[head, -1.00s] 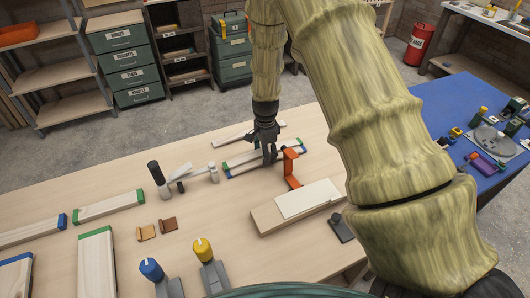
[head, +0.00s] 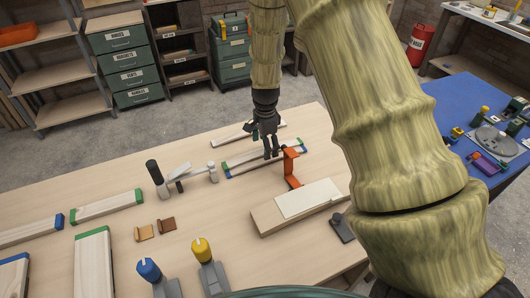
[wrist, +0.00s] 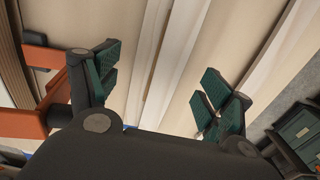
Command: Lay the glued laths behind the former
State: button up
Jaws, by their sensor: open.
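My gripper (head: 270,150) is open, pointing down over the laths (head: 240,166) with green and blue ends, on the far part of the bench. In the wrist view, the green-padded fingers (wrist: 160,88) stand apart, with a pale lath (wrist: 180,62) running between them. I cannot tell any contact. A separate pale strip (head: 233,137) lies farther back; a strip also shows right of the fingers in the wrist view (wrist: 272,65). An orange bracket (head: 290,170) stands just right of my gripper. Which piece is the former is unclear.
A wooden block with a white board (head: 306,199) lies nearer, right of centre. A black-handled tool (head: 157,174), two brown pieces (head: 168,225) and blue- and yellow-topped clamps (head: 202,250) stand left. More boards (head: 108,206) lie far left. The middle bench is partly clear.

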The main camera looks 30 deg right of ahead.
notch_tip(320, 180, up, 8)
jog(key=b, duration=0.2)
jog(key=shift+r+b, duration=0.2)
jog(key=shift+b, duration=0.1)
jog(key=shift+d, duration=0.1)
